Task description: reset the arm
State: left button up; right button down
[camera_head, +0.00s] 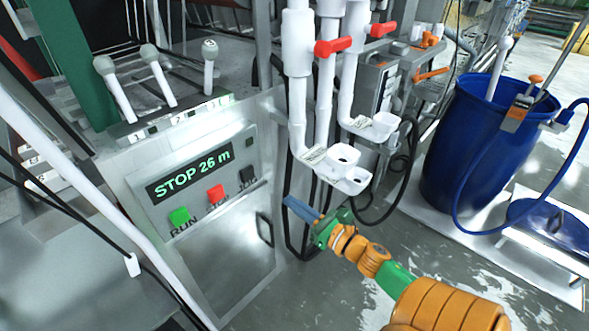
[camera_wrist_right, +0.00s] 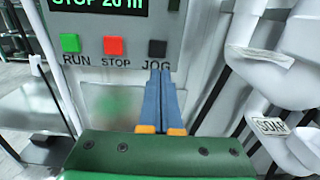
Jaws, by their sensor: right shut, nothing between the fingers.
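My right arm comes in from the lower right in the head view, orange and green. Its right gripper (camera_head: 293,204) has slim blue fingers held together with nothing between them. The fingers are in front of the machine's control panel (camera_head: 151,213), to the right of its buttons. In the right wrist view the closed blue fingers (camera_wrist_right: 160,78) point up toward the black JOG button (camera_wrist_right: 157,48); I cannot tell whether they touch it. My left gripper is not in view.
White pipes with red valve handles (camera_head: 333,46) and white spouts (camera_head: 352,181) hang right of the panel, close to my right gripper. A blue drum (camera_head: 460,140) stands at the right. Three white levers (camera_head: 158,76) are above the panel. The wet floor (camera_head: 330,290) in front is open.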

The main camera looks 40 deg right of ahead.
jog(key=s+f+m+g+h+p, duration=0.15)
jog(key=s+f+m+g, duration=0.25)
jog(key=f+m, duration=0.6)
jog(key=s+f+m+g+h+p, duration=0.1)
jog(key=s+f+m+g+h, duration=0.2)
jog(key=f+m, duration=0.7)
jog(key=s+a+f+m+g+y, duration=0.1)
jog(key=s+a+f+m+g, duration=0.4)
jog(key=s, duration=0.7)
jog(key=s+a+f+m+g+y+p, duration=0.1)
jog(key=s+a+f+m+g+y, duration=0.1)
jog(key=s+a+f+m+g, duration=0.3)
jog(key=s+a+f+m, duration=0.3)
jog(key=s+f+m, duration=0.1)
jog(key=s, duration=0.3)
jog(key=shift+s+f+m, duration=0.3)
jog(key=shift+f, duration=0.4)
